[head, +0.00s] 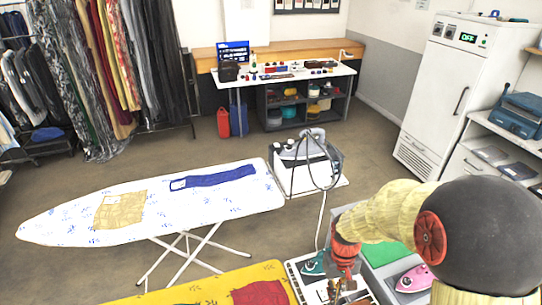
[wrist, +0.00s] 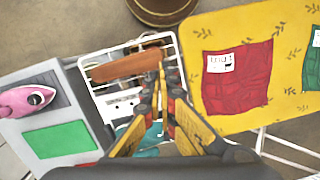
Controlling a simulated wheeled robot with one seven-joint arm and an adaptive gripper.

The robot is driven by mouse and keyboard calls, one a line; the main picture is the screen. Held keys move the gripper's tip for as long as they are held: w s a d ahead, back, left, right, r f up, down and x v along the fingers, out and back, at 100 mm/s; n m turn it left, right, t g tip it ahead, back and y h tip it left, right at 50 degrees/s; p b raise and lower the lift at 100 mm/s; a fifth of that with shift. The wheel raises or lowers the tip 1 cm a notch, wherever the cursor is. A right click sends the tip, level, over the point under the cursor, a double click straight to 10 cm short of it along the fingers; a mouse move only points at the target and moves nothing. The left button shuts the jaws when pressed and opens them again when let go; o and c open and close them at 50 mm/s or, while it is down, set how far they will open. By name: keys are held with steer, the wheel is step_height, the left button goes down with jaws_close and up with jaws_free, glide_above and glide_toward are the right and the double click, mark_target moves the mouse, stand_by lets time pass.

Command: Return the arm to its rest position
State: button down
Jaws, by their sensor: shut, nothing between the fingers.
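My arm reaches in from the lower right of the head view, with a dark rounded link, yellow sleeves and red joints. My gripper (wrist: 161,72) points down over a white wire rack (wrist: 98,98) in the wrist view. Its yellow and dark fingers come together at the tips, shut and empty. Below the tips lie a brown item (wrist: 125,66) and a teal iron (wrist: 152,135), partly hidden by the fingers. In the head view the gripper is small and low, above the same rack (head: 293,272), and its fingertips are hard to make out.
A grey stand with a green patch (head: 392,257) and a pink iron (head: 414,278) is close beside the arm. A yellow board (head: 215,288) and a white ironing board (head: 60,220) lie left. A steam iron station (head: 305,165) stands behind. Floor beyond (head: 385,150) is clear.

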steer(key=s+r+t+b, duration=0.3)
steer(key=s+r, duration=0.3)
steer(key=r, duration=0.4)
steer(key=s+r+m+t+b, duration=0.1)
steer(key=s+r+t+b, duration=0.2)
steer(key=s+r, duration=0.3)
step_height(320, 180, up, 5)
steer(key=shift+f+t+b, duration=0.1)
steer(key=shift+t+b, duration=0.25)
steer(key=shift+t, duration=0.25)
